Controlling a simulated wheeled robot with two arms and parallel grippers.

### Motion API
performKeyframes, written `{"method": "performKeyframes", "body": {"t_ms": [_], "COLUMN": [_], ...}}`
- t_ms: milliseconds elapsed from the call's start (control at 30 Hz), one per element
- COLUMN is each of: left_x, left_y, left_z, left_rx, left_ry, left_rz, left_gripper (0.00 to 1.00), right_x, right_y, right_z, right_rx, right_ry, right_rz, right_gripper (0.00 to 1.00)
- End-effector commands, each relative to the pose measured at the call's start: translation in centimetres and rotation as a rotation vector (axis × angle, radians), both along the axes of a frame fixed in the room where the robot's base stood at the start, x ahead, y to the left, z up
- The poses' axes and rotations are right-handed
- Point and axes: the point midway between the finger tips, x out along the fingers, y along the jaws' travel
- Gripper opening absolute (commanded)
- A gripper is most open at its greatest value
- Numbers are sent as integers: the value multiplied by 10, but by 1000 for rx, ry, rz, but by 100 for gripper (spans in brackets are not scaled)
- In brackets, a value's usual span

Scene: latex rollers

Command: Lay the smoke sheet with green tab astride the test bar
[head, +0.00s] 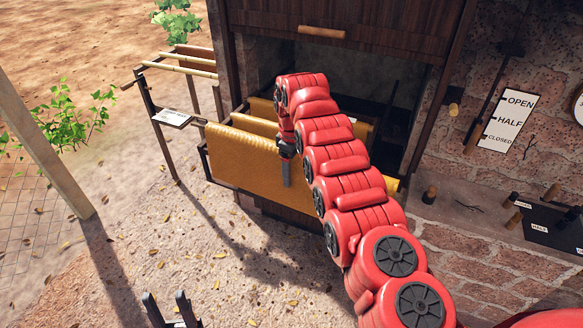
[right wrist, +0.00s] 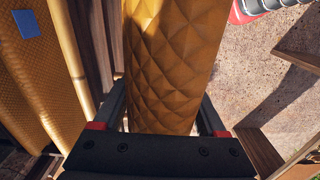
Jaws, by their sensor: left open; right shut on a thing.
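A yellow, quilted smoke sheet (head: 235,160) hangs folded over a bar at the front of the furnace opening. My right gripper (head: 287,165) is at this front sheet. In the right wrist view the sheet (right wrist: 165,65) runs between the two fingers of my right gripper (right wrist: 163,110), which is shut on it. No green tab shows on it in either view. Pale bars (head: 180,68) lie on a thin stand at the left; I cannot tell which is the test bar. My left gripper (head: 172,312) is open and empty at the bottom edge, well below the sheets.
More yellow sheets hang behind the front one; one in the right wrist view bears a blue tab (right wrist: 27,24). A small white label plate (head: 172,118) is by the stand. A damper sign (head: 507,117) is on the brick wall. The ground in front is clear.

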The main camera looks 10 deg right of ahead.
Motion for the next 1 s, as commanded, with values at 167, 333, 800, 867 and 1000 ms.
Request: {"method": "performKeyframes", "body": {"t_ms": [167, 333, 800, 867, 1000], "left_x": [0, 0, 0, 0, 0], "left_y": [0, 0, 0, 0, 0], "left_z": [-4, -7, -8, -9, -9], "left_rx": [0, 0, 0, 0, 0], "left_ry": [0, 0, 1, 1, 0], "left_rz": [0, 0, 0, 0, 0], "left_gripper": [50, 50, 50, 50, 50], "right_x": [0, 2, 0, 0, 0], "right_y": [-5, -8, -8, -8, -9], "right_z": [-18, -33, -48, -49, -51], "right_rx": [0, 1, -2, -2, -2], "right_ry": [4, -2, 3, 1, -1], "right_rz": [-8, -16, -24, -24, -25], "right_gripper": [0, 0, 0, 0, 0]}}
